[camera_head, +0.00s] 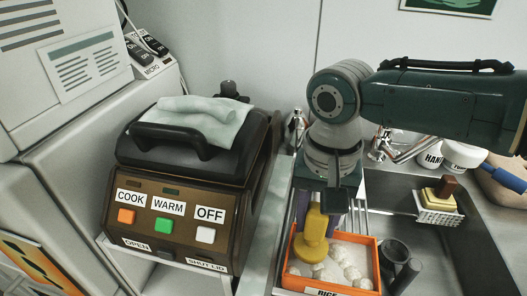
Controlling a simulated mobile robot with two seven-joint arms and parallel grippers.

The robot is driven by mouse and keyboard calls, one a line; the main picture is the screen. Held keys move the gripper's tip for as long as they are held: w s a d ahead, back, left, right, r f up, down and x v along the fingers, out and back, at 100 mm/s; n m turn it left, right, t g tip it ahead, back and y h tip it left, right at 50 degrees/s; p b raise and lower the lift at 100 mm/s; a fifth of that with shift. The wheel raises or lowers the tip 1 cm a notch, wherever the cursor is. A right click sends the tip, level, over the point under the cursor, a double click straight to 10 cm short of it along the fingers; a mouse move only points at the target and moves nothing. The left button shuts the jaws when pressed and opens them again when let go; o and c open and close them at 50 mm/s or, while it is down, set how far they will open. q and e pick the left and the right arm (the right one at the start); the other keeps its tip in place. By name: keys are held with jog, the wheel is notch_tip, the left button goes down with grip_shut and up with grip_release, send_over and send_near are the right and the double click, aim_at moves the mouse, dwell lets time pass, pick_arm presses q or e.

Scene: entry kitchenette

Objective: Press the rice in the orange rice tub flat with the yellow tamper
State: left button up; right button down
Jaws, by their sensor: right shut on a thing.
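The orange rice tub (375,254) stands at the lower middle, with a "RICE" label on its near side. White rice (348,262) shows in it as rounded lumps, with an uneven surface. My right gripper (322,200) points down over the tub's left back part and is shut on the yellow tamper (312,236). The tamper is upright, its wide foot over the left part of the rice. I cannot tell whether the foot touches the rice. My right gripper's fingers are partly hidden by the wrist. My left gripper is not in view.
A brown cooker (180,215) with a white cloth (205,115) on its lid stands left of the tub. Dark cylinders (403,270) stand close to its right. The metal sink (425,250) lies right, with a caddy (437,205) holding a sponge and brush.

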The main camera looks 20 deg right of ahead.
jog(key=s+d+p, duration=0.2)
jog(key=d+p, duration=0.1)
jog(key=shift+s+d+f, duration=0.1)
jog(key=shift+d, duration=0.05)
dwell(0.4)
jog(key=shift+f+b, duration=1.95)
jog(key=shift+f, duration=0.4)
